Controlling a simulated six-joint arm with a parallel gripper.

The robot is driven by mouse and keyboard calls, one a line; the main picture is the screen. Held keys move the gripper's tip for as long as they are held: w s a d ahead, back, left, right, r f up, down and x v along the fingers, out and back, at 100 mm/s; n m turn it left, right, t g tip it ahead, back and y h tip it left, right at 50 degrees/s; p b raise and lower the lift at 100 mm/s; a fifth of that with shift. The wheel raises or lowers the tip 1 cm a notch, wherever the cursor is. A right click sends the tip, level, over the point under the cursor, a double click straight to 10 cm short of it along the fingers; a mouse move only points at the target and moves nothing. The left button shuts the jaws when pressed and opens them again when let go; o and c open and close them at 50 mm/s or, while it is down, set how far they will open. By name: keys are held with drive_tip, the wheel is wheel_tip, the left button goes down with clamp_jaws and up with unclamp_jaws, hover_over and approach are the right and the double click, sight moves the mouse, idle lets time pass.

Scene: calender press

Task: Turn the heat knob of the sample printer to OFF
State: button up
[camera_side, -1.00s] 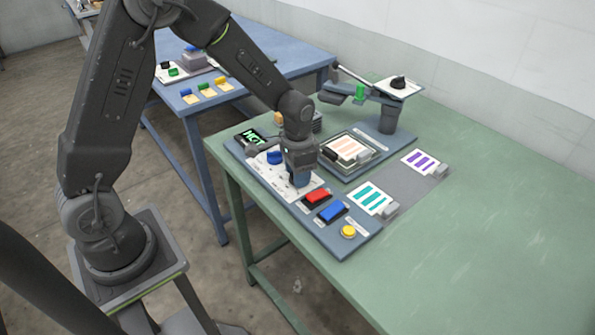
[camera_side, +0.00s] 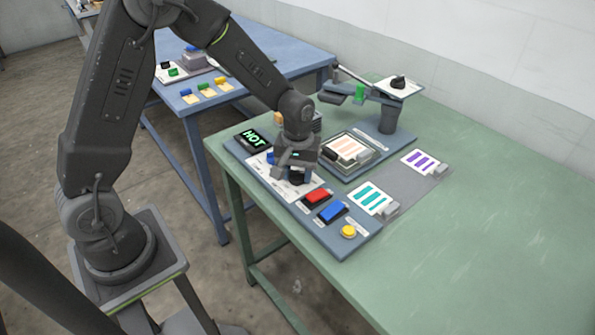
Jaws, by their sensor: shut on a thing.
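My gripper (camera_side: 296,172) points down over the white control panel (camera_side: 316,184) of the printer on the green table. It is shut on a dark knob (camera_side: 297,179), which the jaws mostly hide. I cannot read the knob's pointer or the OFF mark. A blue knob (camera_side: 271,158) shows partly behind the gripper's left side. A black display (camera_side: 253,139) on the printer shows HOT in green letters.
A red button (camera_side: 317,196), a blue button (camera_side: 333,212) and a yellow button (camera_side: 348,231) lie nearer the front. A framed print (camera_side: 349,150) and a swing arm (camera_side: 378,95) stand behind. The green table's (camera_side: 480,230) right side is clear.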

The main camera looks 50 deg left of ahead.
sight(298, 171)
drive_tip(key=n, duration=0.5)
drive_tip(key=shift+n, duration=2.5)
drive_tip(key=o, duration=0.9)
drive_tip(key=shift+o, duration=0.2)
wheel_tip(298, 171, up, 14)
